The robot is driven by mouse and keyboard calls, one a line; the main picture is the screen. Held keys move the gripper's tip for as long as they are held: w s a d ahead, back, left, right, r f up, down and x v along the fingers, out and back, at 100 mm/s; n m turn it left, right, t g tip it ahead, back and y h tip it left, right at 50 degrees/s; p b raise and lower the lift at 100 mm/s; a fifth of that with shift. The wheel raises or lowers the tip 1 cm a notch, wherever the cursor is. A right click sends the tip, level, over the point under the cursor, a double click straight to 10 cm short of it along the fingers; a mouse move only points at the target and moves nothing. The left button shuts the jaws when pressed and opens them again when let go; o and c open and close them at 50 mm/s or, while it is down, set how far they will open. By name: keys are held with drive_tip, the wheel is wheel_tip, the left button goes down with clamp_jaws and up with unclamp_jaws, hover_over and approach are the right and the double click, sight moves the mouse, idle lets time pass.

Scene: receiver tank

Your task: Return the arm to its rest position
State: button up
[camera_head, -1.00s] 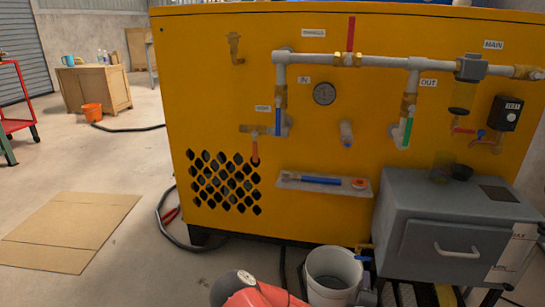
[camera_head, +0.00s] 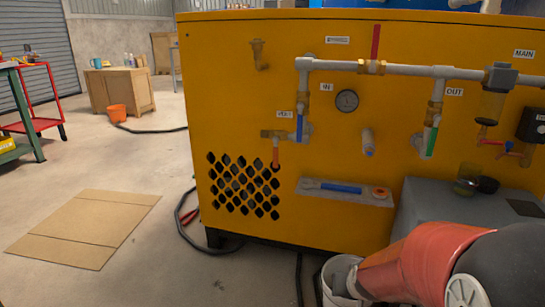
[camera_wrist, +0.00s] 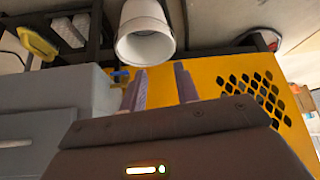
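My arm, red and dark grey, shows at the lower right of the head view, in front of the grey box (camera_head: 430,200) and the white bucket (camera_head: 330,285).
The yellow tank cabinet (camera_head: 230,100) carries pipes, valves and a gauge (camera_head: 347,101). A small shelf (camera_head: 345,197) holds a blue-handled tool. Cardboard (camera_head: 85,228) lies on the floor at left. A hose (camera_head: 190,235) lies by the cabinet. Open floor is at left.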

drive_tip(key=s+a+r+n+g+y, duration=0.1)
drive_tip(key=s+a+r, duration=0.1)
drive_tip(key=s+r, duration=0.6)
drive_tip(key=s+a+r, duration=0.2)
drive_tip(key=s+r, duration=0.4)
drive_tip(key=s, duration=0.4)
wheel_tip(320, 180, up, 13)
drive_tip(key=p, duration=1.2)
drive_tip(key=shift+s+d+p, duration=0.15)
drive_tip(key=shift+s+p, duration=0.15)
drive_tip(key=shift+s, duration=0.15)
